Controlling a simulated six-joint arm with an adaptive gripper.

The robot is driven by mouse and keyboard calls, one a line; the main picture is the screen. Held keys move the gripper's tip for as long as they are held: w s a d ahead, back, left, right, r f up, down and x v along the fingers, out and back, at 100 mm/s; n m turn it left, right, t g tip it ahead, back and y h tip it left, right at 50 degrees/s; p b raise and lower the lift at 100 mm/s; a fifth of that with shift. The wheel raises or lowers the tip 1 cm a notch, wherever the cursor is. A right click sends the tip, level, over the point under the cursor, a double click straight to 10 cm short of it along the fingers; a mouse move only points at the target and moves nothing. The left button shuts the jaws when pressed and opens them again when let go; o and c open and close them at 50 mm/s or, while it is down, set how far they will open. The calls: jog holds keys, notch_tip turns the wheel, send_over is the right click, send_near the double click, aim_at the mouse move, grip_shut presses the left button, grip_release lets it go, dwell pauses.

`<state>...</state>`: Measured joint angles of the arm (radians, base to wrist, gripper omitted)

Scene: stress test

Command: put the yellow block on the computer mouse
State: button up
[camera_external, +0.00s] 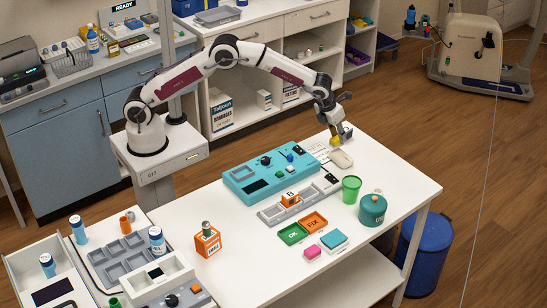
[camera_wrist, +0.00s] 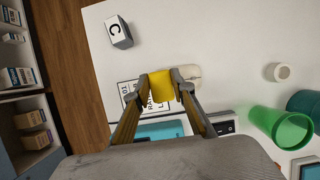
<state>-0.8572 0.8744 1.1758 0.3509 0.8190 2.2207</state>
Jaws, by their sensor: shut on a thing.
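My gripper (camera_external: 336,138) is shut on the yellow block (camera_wrist: 162,87), above the far right part of the white table. The block also shows in the external view (camera_external: 335,142), below my fingers. The pale computer mouse (camera_external: 341,159) lies on the table just below and in front of the block in that view. In the wrist view the mouse (camera_wrist: 190,75) is behind the block and right fingertip, partly hidden by them. The block appears held above the table, apart from the mouse; the exact gap is hard to tell.
A teal device (camera_external: 238,175) and printed sheet (camera_wrist: 128,90) lie near the mouse. A green cup (camera_external: 351,189) and teal lidded pot (camera_external: 372,210) stand nearer the camera.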

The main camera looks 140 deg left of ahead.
jog(key=shift+f, duration=1)
jog(key=shift+f, duration=0.1)
jog(key=o, duration=1)
jog(key=v, duration=1.2)
